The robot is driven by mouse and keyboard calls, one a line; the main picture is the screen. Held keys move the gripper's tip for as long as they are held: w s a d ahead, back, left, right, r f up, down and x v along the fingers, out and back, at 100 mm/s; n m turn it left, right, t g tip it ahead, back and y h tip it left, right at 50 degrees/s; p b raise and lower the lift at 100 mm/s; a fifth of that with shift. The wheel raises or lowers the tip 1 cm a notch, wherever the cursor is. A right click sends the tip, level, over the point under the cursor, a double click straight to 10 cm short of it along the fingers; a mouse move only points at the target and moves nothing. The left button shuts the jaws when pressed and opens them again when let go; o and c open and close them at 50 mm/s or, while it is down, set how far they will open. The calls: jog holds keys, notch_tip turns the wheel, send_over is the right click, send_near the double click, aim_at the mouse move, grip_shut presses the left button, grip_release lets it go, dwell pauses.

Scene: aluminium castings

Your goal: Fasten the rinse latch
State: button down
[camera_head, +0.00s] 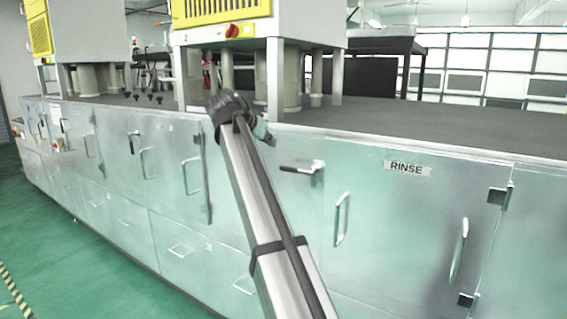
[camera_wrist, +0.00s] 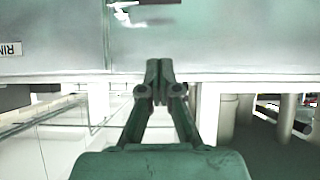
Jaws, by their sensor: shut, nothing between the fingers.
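The rinse latch (camera_head: 300,170) is on the cabinet front, left of the RINSE label (camera_head: 407,168). Its dark bar lies about level and points left from a metal bracket, away from the RINSE door (camera_head: 395,215). In the wrist view, the latch bar (camera_wrist: 160,3) is at the top edge, partly cut off, with its pale bracket at the door seam. My gripper (camera_head: 268,137) is near the counter's front edge, up and left of the latch in the head view. In the wrist view, my gripper (camera_wrist: 159,72) has its fingertips together, empty and apart from the latch.
The grey countertop (camera_head: 420,130) runs along the cabinet top. A machine housing (camera_head: 215,35) on posts stands on it behind my gripper. Door handles (camera_head: 341,218) and (camera_head: 459,250) project from the front, with a hinge (camera_head: 499,196) at right. Green floor (camera_head: 60,235) is clear at left.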

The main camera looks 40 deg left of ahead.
jog(key=shift+f, duration=0.1)
dwell(0.3)
jog(key=s+f+p+x, duration=0.1)
jog(key=p+x, duration=0.3)
jog(key=x, duration=0.9)
jog(key=shift+s+f, duration=0.25)
jog(key=shift+f, duration=0.4)
jog(key=shift+d+f, duration=0.1)
jog(key=shift+d, duration=0.1)
